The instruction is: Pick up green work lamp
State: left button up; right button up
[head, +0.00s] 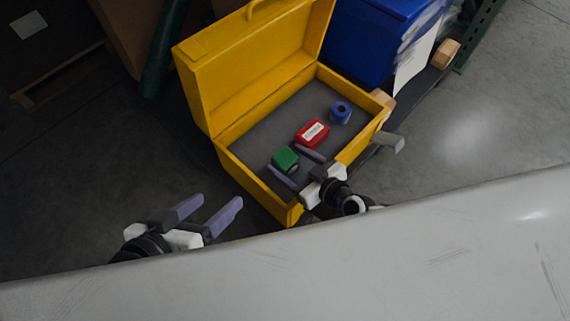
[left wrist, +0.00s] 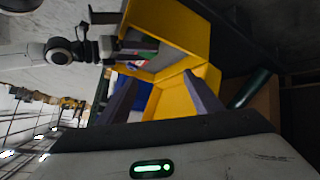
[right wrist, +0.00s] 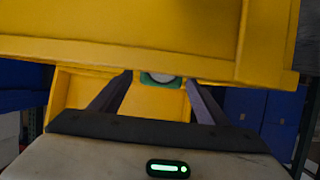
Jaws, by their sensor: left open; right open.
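The green work lamp (head: 285,159) lies on the dark floor of the open yellow toolbox (head: 238,167), near its front left corner. My right gripper (head: 297,167) is open, with its fingers reaching over the toolbox's front wall on either side of the lamp in the head view. In the right wrist view the lamp (right wrist: 160,78) shows between the open fingers, partly hidden by the yellow wall. I cannot tell whether the fingers touch it. My left gripper (head: 214,206) is open and empty, outside the toolbox to the left.
A red box with a white label (head: 312,133) and a blue roll-like item (head: 340,112) lie in the toolbox beyond the lamp. A blue tote (head: 372,40) is behind right. A pale surface (head: 300,270) fills the foreground.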

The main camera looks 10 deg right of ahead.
jog(key=shift+c, duration=0.5)
jog(key=c, duration=1.2)
